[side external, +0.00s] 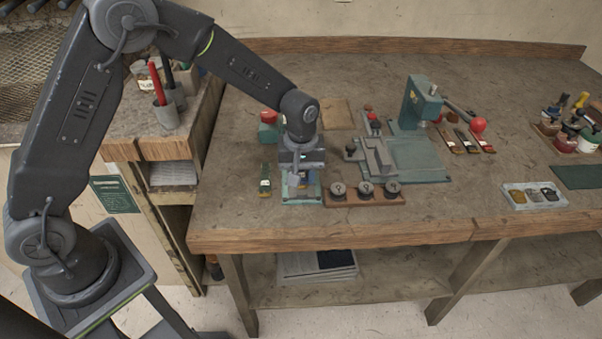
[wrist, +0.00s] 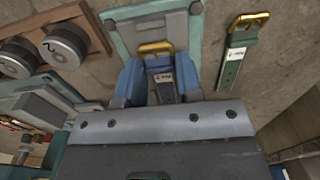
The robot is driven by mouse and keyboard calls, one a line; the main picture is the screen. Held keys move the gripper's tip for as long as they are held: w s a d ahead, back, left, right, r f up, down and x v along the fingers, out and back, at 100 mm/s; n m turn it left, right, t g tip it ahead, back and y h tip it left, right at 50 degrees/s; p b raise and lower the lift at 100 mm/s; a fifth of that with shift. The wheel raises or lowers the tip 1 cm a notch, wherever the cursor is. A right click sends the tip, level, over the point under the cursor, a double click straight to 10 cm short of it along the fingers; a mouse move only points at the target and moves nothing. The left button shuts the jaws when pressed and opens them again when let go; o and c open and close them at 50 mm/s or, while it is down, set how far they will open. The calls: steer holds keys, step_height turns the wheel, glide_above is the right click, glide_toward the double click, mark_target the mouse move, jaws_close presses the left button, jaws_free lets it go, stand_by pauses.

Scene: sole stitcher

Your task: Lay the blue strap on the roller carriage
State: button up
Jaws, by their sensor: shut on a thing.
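My gripper (wrist: 160,80) points down, its two blue fingers shut on the blue strap (wrist: 154,62). The strap's gold buckle and white label show between the fingers; the rest is hidden by the gripper. In the side view my gripper (side external: 303,180) is low over a teal plate (side external: 292,200) at the bench's front left. I cannot tell whether the strap touches the plate. The roller carriage appears to be the grey stepped block (side external: 377,158) on the teal machine bed (side external: 420,165), to the right of my gripper.
A green strap (side external: 265,182) with a gold buckle lies left of the plate. A wooden rack of round numbered pieces (side external: 365,197) stands close on the right. The machine's tall teal head (side external: 417,103) and red-knobbed lever (side external: 478,124) rise behind.

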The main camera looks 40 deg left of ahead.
steer(key=shift+f, duration=0.1)
steer(key=o, duration=0.5)
steer(key=shift+f, duration=0.1)
steer(key=o, duration=0.5)
step_height(320, 180, up, 13)
steer(key=shift+f, duration=0.2)
